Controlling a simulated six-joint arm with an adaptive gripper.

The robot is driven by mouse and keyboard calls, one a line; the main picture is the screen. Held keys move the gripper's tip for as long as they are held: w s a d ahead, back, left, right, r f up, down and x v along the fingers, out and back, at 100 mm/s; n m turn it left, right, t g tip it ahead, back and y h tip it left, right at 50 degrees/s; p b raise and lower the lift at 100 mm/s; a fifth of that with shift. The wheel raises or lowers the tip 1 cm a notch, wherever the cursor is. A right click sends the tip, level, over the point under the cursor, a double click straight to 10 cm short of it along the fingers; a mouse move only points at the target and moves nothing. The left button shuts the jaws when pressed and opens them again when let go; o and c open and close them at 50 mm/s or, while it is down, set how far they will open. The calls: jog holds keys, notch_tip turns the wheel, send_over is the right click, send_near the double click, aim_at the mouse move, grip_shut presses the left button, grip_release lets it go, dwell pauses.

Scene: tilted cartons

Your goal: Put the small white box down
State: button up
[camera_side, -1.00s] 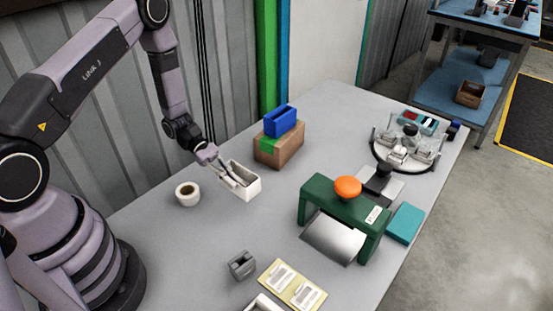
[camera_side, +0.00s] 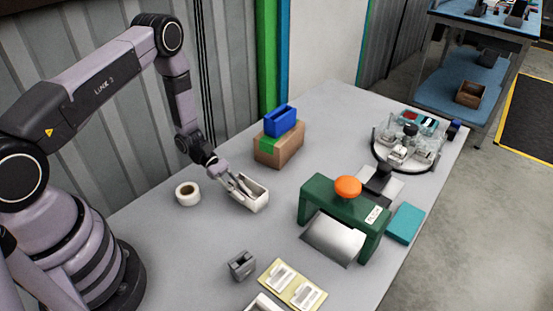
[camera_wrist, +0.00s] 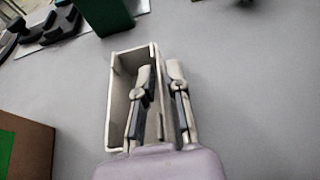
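The small white box (camera_side: 259,198) is an open-topped, hollow carton near the middle of the table in the side view. It looks slightly tilted, and I cannot tell whether its base touches the table. My gripper (camera_side: 241,187) reaches it from the upper left. In the wrist view, one finger of my gripper (camera_wrist: 160,82) is inside the white box (camera_wrist: 121,85) and the other is outside its right wall. The fingers are closed on that wall.
A brown carton (camera_side: 279,151) with a blue bin (camera_side: 280,122) on top stands behind. A white tape roll (camera_side: 187,194) lies left. A green press (camera_side: 326,200) with an orange knob stands right.

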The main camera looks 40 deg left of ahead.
jog(key=shift+o, duration=1.3)
jog(key=shift+r, duration=0.1)
jog(key=v, duration=1.2)
jog(key=shift+w, duration=0.1)
jog(key=s+d+r+m+g+y, duration=0.1)
jog(key=s+d+r+m+y, duration=0.15)
jog(key=r, duration=0.55)
jog(key=s+d+r+m+y, duration=0.1)
jog(key=s+r+m+y, duration=0.2)
jog(key=r, duration=0.5)
jog(key=s+d+r+m+g+y, duration=0.1)
jog(key=r+m+y, duration=0.1)
jog(key=r+m, duration=0.45)
jog(key=s+r+m+t+y, duration=0.6)
jog(key=s+r, duration=0.5)
jog(key=s, duration=0.4)
jog(key=shift+d+r+t, duration=0.2)
jog(key=shift+d+t, duration=0.05)
jog(key=shift+t, duration=0.45)
